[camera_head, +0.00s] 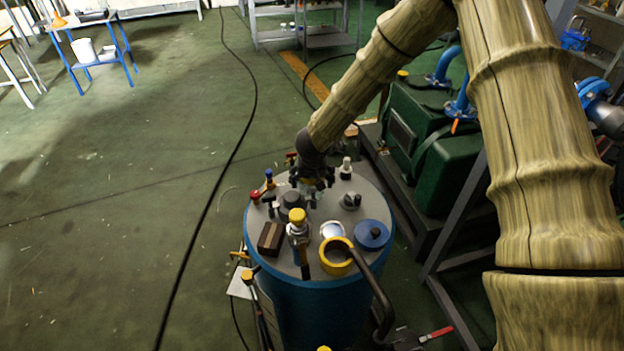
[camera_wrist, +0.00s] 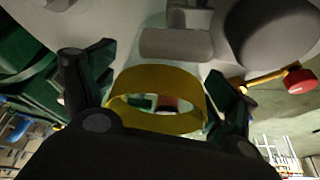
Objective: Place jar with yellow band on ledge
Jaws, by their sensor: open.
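A yellow band (camera_wrist: 156,82), shaped like a ring, shows between the fingers of my gripper (camera_wrist: 158,98) in the wrist view. The jar's own walls are hard to make out there. The fingers stand apart on either side of the band, and I cannot tell whether they touch it. In the head view my gripper (camera_head: 313,184) points down at the back of the grey top (camera_head: 318,214) of a blue tank. The jar is mostly hidden there by the gripper. I cannot tell which surface is the ledge.
The tank top is crowded: a dark brown block (camera_head: 271,239), a yellow-capped fitting (camera_head: 298,226), a yellow-rimmed pipe opening (camera_head: 337,257) and a blue disc (camera_head: 371,235). Green machinery (camera_head: 430,140) stands close on the right. Open floor (camera_head: 130,190) lies to the left, crossed by a black cable.

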